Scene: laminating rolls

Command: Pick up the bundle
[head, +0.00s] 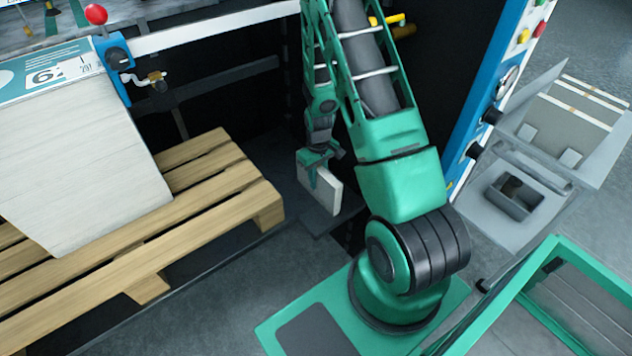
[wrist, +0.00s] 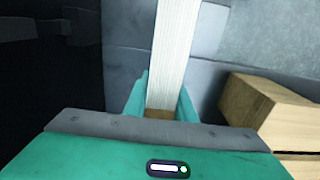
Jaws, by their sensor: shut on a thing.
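My gripper (head: 322,160) is shut on the bundle (head: 328,192), a pale, flat, block-like stack, in the middle of the head view. The bundle hangs below the jaws, standing on edge, close over the dark floor by the machine. Whether it touches anything beneath is hard to tell. In the wrist view the bundle (wrist: 174,50) shows as a white, finely lined strip between the two green fingers of my gripper (wrist: 160,98), with a small brown patch at its near end.
A wooden pallet (head: 262,200) with a large white stack (head: 75,165) stands to the left. A blue machine post (head: 478,110) rises at the right. A grey unit with a small bin (head: 515,195) and a green-framed cart (head: 575,250) lie further right.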

